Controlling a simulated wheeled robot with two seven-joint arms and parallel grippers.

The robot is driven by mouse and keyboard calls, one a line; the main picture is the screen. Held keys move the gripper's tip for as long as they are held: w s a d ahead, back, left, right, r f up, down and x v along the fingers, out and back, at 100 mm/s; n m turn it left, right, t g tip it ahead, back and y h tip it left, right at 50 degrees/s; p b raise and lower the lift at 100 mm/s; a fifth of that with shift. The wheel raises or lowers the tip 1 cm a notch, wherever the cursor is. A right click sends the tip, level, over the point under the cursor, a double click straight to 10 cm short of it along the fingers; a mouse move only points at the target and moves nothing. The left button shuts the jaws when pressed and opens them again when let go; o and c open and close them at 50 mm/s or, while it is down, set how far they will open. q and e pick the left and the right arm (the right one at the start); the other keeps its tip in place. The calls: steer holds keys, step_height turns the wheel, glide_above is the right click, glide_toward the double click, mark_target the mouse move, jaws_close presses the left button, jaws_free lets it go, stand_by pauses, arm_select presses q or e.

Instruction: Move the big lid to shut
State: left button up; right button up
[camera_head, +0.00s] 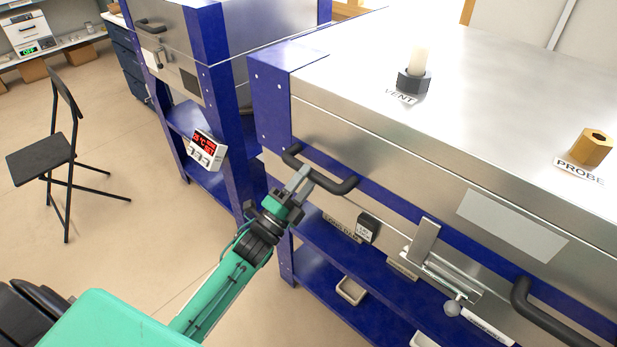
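The big lid (500,85) of the kiln is brushed steel and fills the right of the head view. It lies about level over the kiln body, and I cannot tell whether a small gap remains under its front edge. A dark bar handle (335,186) is on the front at the left, and a second dark handle (540,312) is at the lower right. My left gripper (301,180) is at the left handle, its fingers overlapping the bar. I cannot tell whether they are closed on it. My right gripper is out of view.
A vent plug (413,80) and a brass probe fitting (591,147) stand on the lid. A latch (440,268) sits on the front. A second kiln (250,35) with a red-lit controller (205,150) stands behind left. A black chair (45,155) stands on open floor.

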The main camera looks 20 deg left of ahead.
arm_select(q)
steer(key=b+v, duration=0.1)
steer(key=v, duration=1.1)
steer(key=shift+s+f+b, duration=0.2)
steer(key=shift+s+b, duration=0.1)
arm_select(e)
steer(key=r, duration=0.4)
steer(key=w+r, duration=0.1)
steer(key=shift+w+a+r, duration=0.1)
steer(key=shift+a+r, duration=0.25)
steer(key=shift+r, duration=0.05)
